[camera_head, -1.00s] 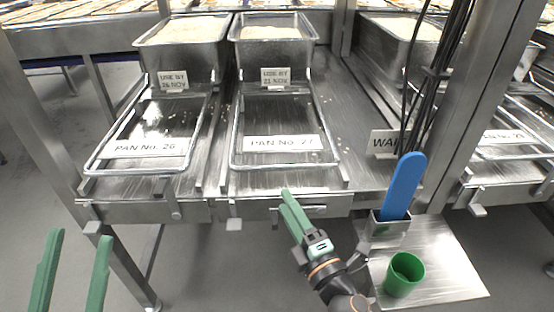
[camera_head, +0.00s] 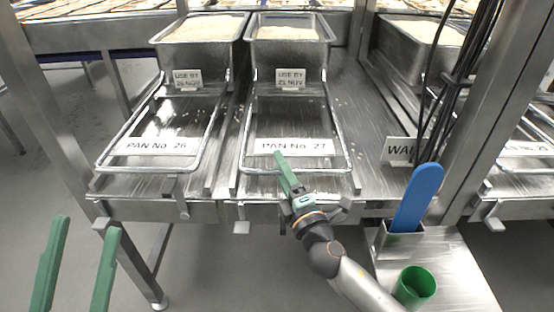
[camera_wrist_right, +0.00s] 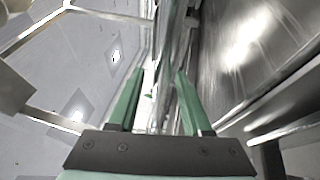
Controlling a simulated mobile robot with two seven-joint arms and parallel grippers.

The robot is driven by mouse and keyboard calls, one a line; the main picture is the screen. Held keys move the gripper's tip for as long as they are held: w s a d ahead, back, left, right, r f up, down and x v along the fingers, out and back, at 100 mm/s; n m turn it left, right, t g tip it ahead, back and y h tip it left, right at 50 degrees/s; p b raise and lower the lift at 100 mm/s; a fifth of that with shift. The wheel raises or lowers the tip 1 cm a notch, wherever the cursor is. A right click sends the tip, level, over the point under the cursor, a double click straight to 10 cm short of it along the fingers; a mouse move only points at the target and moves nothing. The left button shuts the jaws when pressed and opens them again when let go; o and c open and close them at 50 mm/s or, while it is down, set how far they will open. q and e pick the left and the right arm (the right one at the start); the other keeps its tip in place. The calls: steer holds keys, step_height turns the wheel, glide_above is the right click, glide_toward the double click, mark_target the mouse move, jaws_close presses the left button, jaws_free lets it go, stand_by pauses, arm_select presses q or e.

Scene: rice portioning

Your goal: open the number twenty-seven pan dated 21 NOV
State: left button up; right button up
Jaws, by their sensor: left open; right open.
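The number 27 pan (camera_head: 290,62) is a metal pan of pale grain at the back centre of the rack. Its date card (camera_head: 290,78) hangs on its front, and a "PAN No. 27" card (camera_head: 293,147) lies before it. A wire frame (camera_head: 340,135) reaches forward from the pan around that card. My right gripper (camera_head: 281,158) is at the front bar of this frame. In the right wrist view its green fingers (camera_wrist_right: 159,78) are apart, with a metal bar running between them; contact cannot be told. My left gripper (camera_head: 82,226) is open and empty, low at the left.
The number 26 pan (camera_head: 200,55) and its wire frame stand close on the left. A blue paddle (camera_head: 417,197) in a metal holder and a green cup (camera_head: 415,287) are at the lower right. Black cables (camera_head: 455,95) hang beside a post. Floor space is free at lower left.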

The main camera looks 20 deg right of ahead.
steer(key=shift+x, duration=1.15)
jaws_close()
steer(key=shift+r, duration=0.1)
